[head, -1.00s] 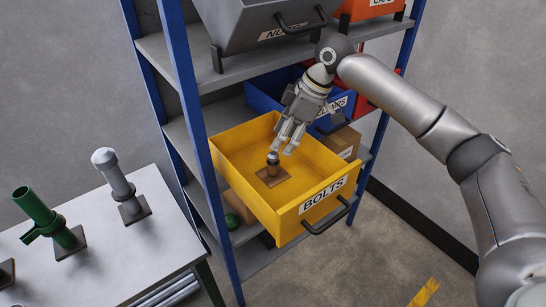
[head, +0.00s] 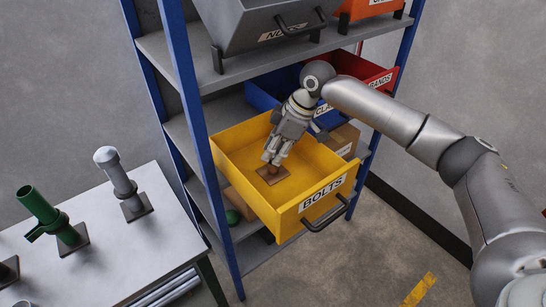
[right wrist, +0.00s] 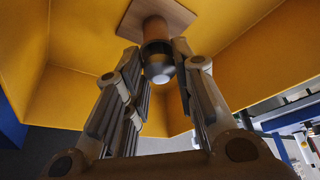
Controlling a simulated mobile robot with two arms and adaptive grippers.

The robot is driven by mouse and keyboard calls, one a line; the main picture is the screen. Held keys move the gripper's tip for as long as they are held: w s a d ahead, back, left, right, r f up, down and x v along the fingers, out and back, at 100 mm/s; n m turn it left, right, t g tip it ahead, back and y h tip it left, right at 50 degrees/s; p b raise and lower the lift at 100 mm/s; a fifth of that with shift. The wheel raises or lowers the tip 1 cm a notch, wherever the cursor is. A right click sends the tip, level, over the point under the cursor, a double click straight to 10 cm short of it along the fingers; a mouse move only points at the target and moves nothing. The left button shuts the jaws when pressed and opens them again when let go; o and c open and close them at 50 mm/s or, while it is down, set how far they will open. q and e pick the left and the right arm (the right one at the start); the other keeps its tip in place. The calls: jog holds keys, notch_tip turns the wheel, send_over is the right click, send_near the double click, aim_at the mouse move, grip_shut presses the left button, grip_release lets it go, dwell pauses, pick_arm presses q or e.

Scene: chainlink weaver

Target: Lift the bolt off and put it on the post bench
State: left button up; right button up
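The bolt stands upright on a small brown square base (head: 272,176) inside the yellow drawer labelled BOLTS (head: 240,185). The right gripper mostly hides the bolt in the head view; in the right wrist view its rounded grey head (right wrist: 158,70) shows. My right gripper (head: 273,158) reaches down into the drawer, with its fingers on either side of the bolt. In the right wrist view the fingers (right wrist: 160,62) are open, with small gaps between them and the bolt. The post bench (head: 110,250), a pale table, is at left. My left gripper is not in view.
On the bench stand a grey post (head: 118,177) and a green post with a collar (head: 48,214). The blue-framed shelf (head: 190,120) holds a grey NUTS bin (head: 265,25), a blue bin (head: 262,93) and a red bin (head: 362,72). A cardboard box (head: 343,140) sits behind the drawer.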

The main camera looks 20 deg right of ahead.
grip_shut()
jog(key=shift+r, duration=0.1)
jog(key=shift+w+r+b, duration=0.1)
jog(key=shift+r+b, duration=0.3)
jog(key=shift+r, duration=0.2)
jog(key=s+a+r+b, duration=0.3)
jog(key=s+a+r, duration=0.5)
jog(key=s+r, duration=0.3)
jog(key=shift+s+r+b, duration=0.3)
jog(key=shift+f, duration=0.1)
